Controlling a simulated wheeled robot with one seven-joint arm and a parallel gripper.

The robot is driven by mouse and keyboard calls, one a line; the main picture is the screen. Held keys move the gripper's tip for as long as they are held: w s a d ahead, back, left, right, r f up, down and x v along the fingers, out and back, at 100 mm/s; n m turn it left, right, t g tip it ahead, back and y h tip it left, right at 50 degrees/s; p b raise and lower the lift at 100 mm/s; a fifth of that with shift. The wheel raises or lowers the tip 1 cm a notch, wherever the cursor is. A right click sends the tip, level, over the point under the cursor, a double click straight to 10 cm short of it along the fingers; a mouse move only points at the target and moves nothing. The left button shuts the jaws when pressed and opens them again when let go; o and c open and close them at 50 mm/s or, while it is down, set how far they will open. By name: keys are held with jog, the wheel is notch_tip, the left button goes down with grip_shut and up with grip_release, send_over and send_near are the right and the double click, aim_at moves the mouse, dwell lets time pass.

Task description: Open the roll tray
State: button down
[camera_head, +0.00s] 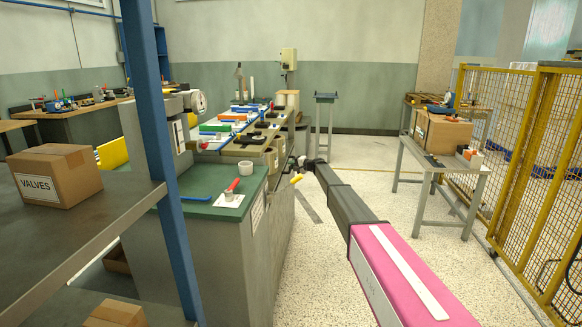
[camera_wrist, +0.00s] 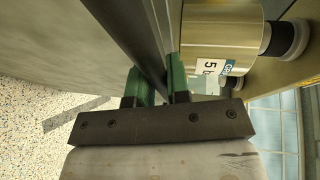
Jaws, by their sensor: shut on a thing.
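In the wrist view my gripper (camera_wrist: 155,80) has its two green-padded fingers closed on either side of a dark grey strip (camera_wrist: 150,45), which looks like the front edge of the roll tray. A shiny metal roll (camera_wrist: 222,22) with a white and blue label lies just to the right of the fingers, with dark round ends pointing right. In the head view my arm reaches forward to the bench side, and my gripper (camera_head: 303,163) is small and dark there. The tan roll area (camera_head: 272,155) is beside it. How far the tray stands out cannot be told.
A green-topped bench (camera_head: 205,192) with a red-handled tool (camera_head: 233,186) and a white ring stands at left. A blue post (camera_head: 160,150) and a shelf with a VALVES box (camera_head: 55,175) are nearer. At right are a table (camera_head: 445,165) and yellow fence (camera_head: 520,150). The floor between is mostly open.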

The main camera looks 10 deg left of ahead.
jog(key=d, duration=1.7)
jog(key=shift+s+d, duration=0.2)
jog(key=shift+s, duration=0.1)
jog(key=c, duration=1.1)
grip_release()
jog(key=v, duration=1)
jog(key=shift+s+d, duration=0.15)
jog(key=shift+d, duration=0.2)
jog(key=shift+r, duration=0.15)
